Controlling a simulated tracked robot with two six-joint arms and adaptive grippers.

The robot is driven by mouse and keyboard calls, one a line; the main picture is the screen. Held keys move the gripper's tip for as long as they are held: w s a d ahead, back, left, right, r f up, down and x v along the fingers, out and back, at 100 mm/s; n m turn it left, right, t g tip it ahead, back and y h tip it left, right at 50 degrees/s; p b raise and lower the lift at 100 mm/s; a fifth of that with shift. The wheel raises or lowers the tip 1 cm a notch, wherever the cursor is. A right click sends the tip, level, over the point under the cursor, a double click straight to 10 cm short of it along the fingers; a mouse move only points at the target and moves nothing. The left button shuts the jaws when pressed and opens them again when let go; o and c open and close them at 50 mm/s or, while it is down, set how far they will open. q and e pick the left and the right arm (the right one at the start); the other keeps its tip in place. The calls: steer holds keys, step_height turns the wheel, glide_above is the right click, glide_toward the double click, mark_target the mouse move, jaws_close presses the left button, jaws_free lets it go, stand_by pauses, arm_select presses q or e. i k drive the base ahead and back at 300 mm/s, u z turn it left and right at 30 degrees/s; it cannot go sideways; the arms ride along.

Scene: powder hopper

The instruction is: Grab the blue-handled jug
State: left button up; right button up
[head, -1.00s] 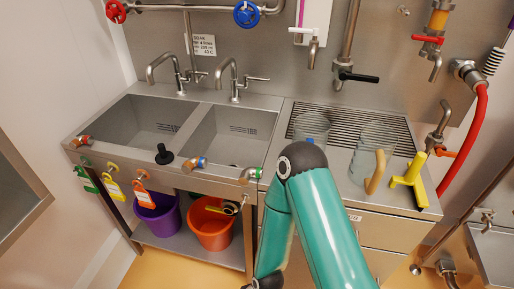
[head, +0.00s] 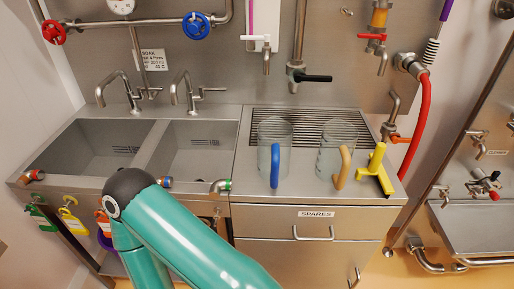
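The blue-handled jug (head: 273,138) is a clear jug standing upright on the grated drainboard (head: 247,170) right of the sinks, its blue handle (head: 275,166) facing me. A similar clear jug with a tan handle (head: 343,167) stands to its right. A green arm of mine crosses the lower left of the head view, in front of the sink front. Neither of my grippers shows in the head view. Nothing is seen touching the blue-handled jug.
A yellow squeegee-like tool (head: 375,172) lies right of the tan-handled jug. Two sink basins (head: 191,150) with taps are at left. Drawers marked SPARES (head: 280,222) are below the drainboard. A red hose (head: 417,125) hangs at right.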

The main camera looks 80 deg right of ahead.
mark_target(275, 134)
steer(key=z, duration=0.25)
steer(key=k, duration=1.65)
steer(key=z, duration=0.8)
steer(key=i, duration=1)
steer(key=u, duration=0.05)
